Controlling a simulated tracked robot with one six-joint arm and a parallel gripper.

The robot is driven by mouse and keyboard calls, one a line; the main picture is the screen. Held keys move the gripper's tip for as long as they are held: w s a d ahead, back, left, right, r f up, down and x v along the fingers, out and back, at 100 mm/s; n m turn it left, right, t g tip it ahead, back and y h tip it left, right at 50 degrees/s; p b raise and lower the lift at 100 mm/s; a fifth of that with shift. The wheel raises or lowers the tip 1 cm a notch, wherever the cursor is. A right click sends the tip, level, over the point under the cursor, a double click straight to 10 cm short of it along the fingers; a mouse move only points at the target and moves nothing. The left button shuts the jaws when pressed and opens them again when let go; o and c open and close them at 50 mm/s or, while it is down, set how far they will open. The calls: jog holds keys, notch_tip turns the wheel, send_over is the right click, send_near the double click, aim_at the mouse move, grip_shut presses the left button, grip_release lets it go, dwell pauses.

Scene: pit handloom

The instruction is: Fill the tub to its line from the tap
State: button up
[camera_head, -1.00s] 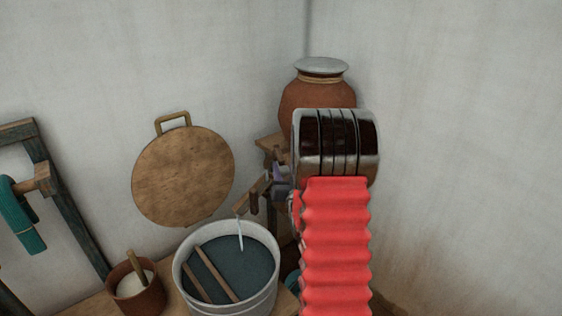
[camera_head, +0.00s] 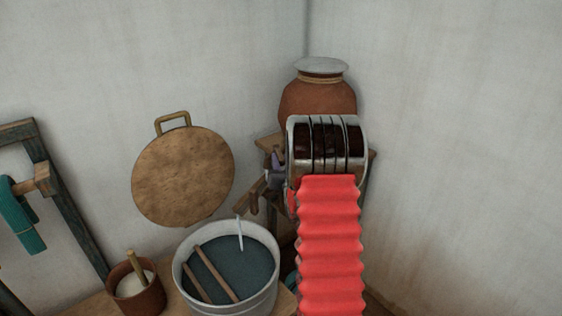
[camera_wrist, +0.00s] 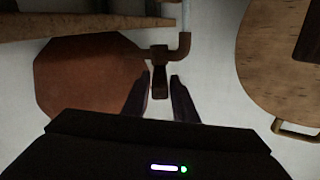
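The pale tub (camera_head: 268,300) stands on a wooden bench, with dark blue-grey liquid (camera_head: 245,268) inside, below the rim. I cannot make out a fill line. The tap (camera_head: 254,202) is right of the tub and a thin pale stream (camera_head: 240,236) falls from its spout into the tub. In the wrist view, which looks upside down, the tap (camera_wrist: 183,45) and its stream also show. My gripper (camera_wrist: 160,76) is open, its dark fingers on either side of the tap's handle (camera_wrist: 160,82), with narrow gaps. In the head view my gripper (camera_head: 272,170) is partly hidden.
Two wooden sticks (camera_head: 215,272) lie across the tub. A clay jar (camera_head: 318,102) with a lid stands on a wooden stand behind my arm. A small brown pot (camera_head: 140,300) is left of the tub. A round wooden board (camera_head: 183,175) hangs on the wall.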

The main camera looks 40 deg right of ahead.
grip_shut()
dwell(0.6)
